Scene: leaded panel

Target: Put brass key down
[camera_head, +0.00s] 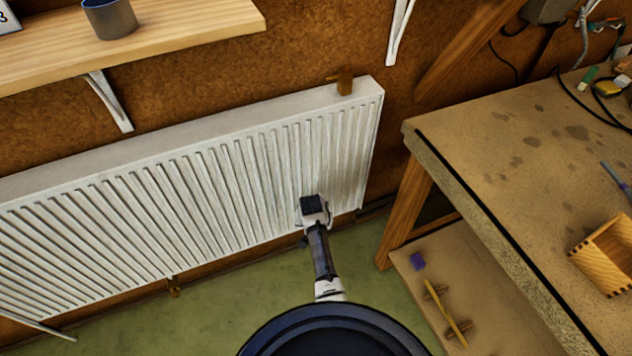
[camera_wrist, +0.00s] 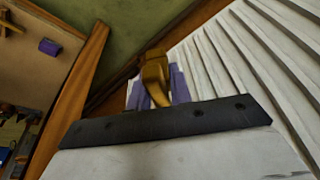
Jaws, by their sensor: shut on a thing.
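The brass key (camera_wrist: 153,75) shows in the wrist view as a gold-brown piece between the purple-padded fingers of my gripper (camera_wrist: 158,88). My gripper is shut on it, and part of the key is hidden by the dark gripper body. In the head view my gripper (camera_head: 314,208) is in front of the lower right part of the white radiator (camera_head: 230,180). The key cannot be made out there, as the wrist hides it. Whether the key touches anything besides my gripper cannot be told.
A workbench (camera_head: 500,150) stands at the right, with an open wooden box (camera_head: 608,255) on it. Its lower shelf (camera_head: 480,300) holds a purple block (camera_head: 417,262) and a yellow strip. A wooden wall shelf (camera_head: 170,35) bears a grey-blue cup (camera_head: 110,18). Green floor (camera_head: 375,265) is clear.

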